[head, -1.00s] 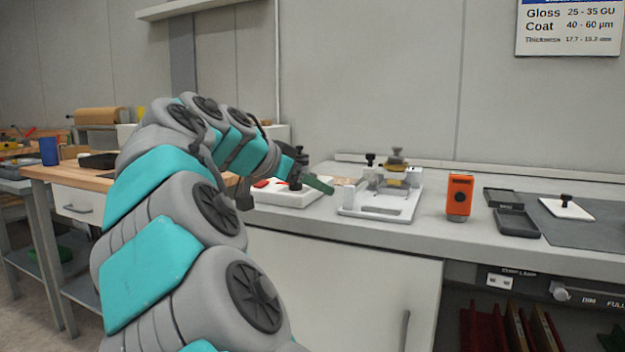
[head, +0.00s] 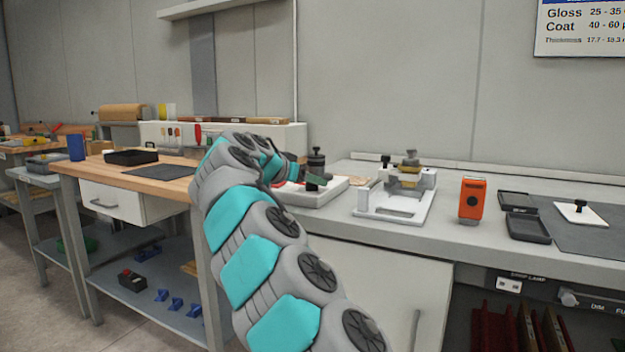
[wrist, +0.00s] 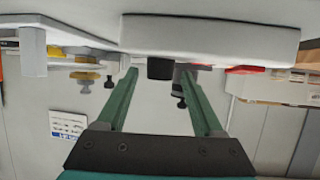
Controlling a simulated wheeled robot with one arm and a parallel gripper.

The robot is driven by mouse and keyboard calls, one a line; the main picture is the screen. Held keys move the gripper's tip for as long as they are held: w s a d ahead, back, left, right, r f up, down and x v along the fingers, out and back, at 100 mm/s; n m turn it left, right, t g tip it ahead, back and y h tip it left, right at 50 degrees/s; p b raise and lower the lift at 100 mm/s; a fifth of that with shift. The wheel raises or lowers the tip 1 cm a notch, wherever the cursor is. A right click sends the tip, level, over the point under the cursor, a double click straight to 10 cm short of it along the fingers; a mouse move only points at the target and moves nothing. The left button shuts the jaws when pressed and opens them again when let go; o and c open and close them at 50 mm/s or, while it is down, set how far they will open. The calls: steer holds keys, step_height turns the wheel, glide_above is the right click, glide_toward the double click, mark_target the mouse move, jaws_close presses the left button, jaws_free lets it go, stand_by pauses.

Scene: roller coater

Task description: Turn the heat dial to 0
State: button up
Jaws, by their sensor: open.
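I cannot make out a dial marked as heat in either view. My gripper (head: 314,178) is at the white slab-like unit (head: 330,190) on the grey bench, with one green finger showing there. In the wrist view, which is upside down, both green fingers of my gripper (wrist: 159,75) are spread apart and hold nothing. The white unit (wrist: 215,40) spans the top of that view. A black block (wrist: 160,68) on it appears between the fingertips; I cannot tell whether it is touched. A black cylinder (head: 316,162) stands upright at the unit.
A white fixture with brass parts (head: 397,208) stands right of the unit, then an orange device (head: 472,200) and black trays (head: 527,226). A knob marked DIM and FULL (head: 568,298) is on the bench front. A wooden-topped table (head: 170,172) stands left.

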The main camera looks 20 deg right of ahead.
steer(key=shift+x, duration=0.85)
steer(key=shift+c, duration=0.4)
jaws_close()
